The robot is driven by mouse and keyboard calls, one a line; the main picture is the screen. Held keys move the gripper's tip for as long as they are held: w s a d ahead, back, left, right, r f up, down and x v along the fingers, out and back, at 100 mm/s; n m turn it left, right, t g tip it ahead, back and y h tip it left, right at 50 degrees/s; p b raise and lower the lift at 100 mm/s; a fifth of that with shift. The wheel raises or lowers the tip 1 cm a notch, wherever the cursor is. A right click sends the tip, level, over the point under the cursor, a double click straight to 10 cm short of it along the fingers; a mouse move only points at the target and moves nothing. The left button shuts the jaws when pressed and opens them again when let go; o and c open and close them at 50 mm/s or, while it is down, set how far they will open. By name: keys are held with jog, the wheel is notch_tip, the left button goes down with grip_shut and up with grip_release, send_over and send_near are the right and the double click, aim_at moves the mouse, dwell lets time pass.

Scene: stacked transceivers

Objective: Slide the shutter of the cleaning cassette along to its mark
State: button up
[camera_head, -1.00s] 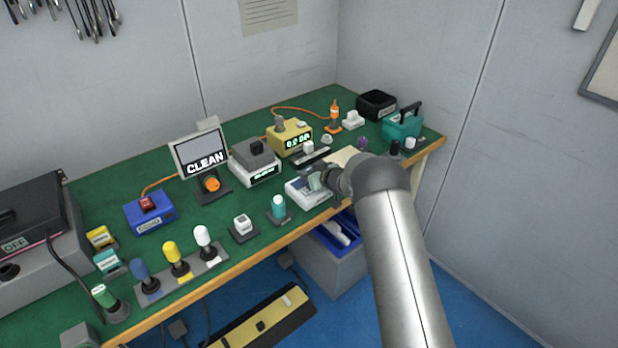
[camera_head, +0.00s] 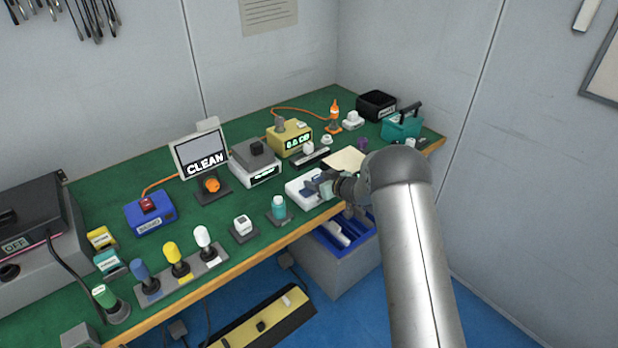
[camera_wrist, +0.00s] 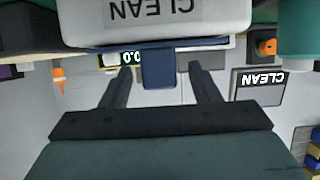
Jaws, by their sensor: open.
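The white cleaning cassette (camera_head: 298,193) lies near the bench's front edge. Its "CLEAN" lettering is upside down at the top of the wrist view (camera_wrist: 160,22). Its dark blue shutter (camera_wrist: 195,45) runs along the cassette's edge, with a blue tab (camera_wrist: 158,72) jutting towards my gripper. My gripper (camera_wrist: 160,78) is open, with one finger on each side of the tab and a visible gap on both sides. In the head view my gripper (camera_head: 318,184) is at the cassette's right side and partly covers it. I cannot make out the shutter's mark.
A teal-capped bottle (camera_head: 278,206) stands close left of the cassette. A grey device (camera_head: 255,160) and a yellow meter (camera_head: 290,137) are behind it. A beige pad (camera_head: 345,160) lies behind my gripper. A blue bin (camera_head: 330,240) is below the bench edge.

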jog(key=shift+p+v, duration=0.6)
jog(key=shift+v, duration=2.35)
jog(key=s+d+r+m+h, duration=0.6)
jog(key=s+d+r+h, duration=0.4)
jog(key=d+r, duration=0.4)
jog(key=s+r+m+g, duration=0.1)
jog(key=s+g, duration=0.8)
jog(key=s, duration=2.7)
jog(key=shift+d+r+m+y, duration=0.35)
jog(key=shift+d+m, duration=0.1)
jog(key=shift+m, duration=0.45)
